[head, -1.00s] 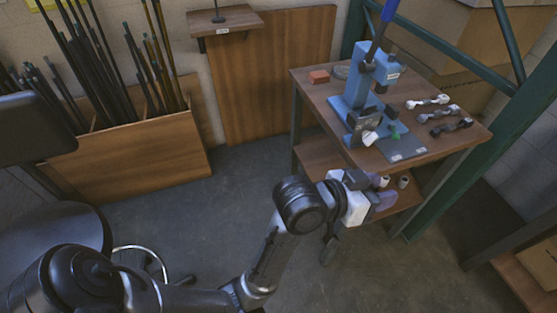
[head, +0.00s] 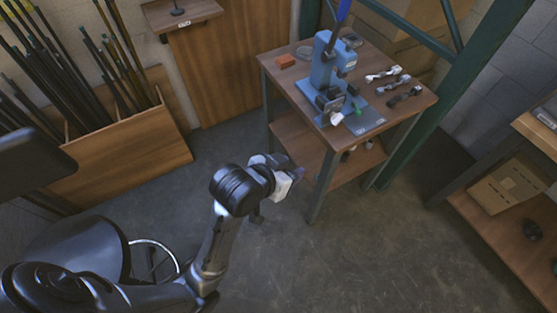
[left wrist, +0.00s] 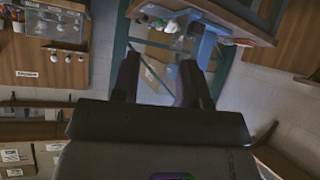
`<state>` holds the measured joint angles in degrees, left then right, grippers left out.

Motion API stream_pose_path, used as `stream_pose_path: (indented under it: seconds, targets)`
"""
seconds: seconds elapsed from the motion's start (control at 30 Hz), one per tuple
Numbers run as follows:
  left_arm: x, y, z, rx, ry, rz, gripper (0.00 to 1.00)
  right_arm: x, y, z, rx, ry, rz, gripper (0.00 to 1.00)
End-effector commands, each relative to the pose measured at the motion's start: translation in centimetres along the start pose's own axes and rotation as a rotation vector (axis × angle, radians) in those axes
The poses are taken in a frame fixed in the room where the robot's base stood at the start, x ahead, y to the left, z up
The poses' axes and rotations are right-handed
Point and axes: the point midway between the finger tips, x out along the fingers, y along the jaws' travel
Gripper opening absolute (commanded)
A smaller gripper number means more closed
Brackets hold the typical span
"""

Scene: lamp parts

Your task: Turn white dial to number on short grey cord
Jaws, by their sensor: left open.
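A small white part (head: 337,118), which may be the white dial, sits at the front foot of the blue press (head: 325,68) on the wooden table; its markings are too small to read. Three short cords lie at the table's right side: a white one (head: 383,74), a grey one (head: 393,84) and a black one (head: 404,96). No number on the grey cord is legible. My left gripper (head: 290,174) is in front of and below the tabletop, apart from everything. In the left wrist view its two fingers (left wrist: 160,72) are spread and empty. My right gripper is not in view.
A green piece (head: 356,110) and a grey labelled plate (head: 364,121) lie by the press. A red block (head: 286,61) is at the back left. Table legs and a green rack post (head: 425,120) stand close right. Floor in front is clear.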

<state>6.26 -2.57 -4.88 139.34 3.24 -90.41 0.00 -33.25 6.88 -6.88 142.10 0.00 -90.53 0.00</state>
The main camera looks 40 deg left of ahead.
Motion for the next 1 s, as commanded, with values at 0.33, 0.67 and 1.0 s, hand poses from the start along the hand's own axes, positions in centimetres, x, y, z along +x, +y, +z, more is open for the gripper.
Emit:
stream_pose_path:
  seconds: [0.33, 0.67, 1.0]
  targets:
    - [-0.5, -0.1, -0.1, 0.003, -0.014, -0.010, 0.40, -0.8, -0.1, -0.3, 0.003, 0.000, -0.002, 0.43]
    - [-0.5, -0.1, -0.1, 0.003, -0.013, -0.010, 0.40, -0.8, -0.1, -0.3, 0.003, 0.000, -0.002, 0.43]
    - [-1.1, -1.0, 1.8, 0.029, -0.044, -0.053, 0.40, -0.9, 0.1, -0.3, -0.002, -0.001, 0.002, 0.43]
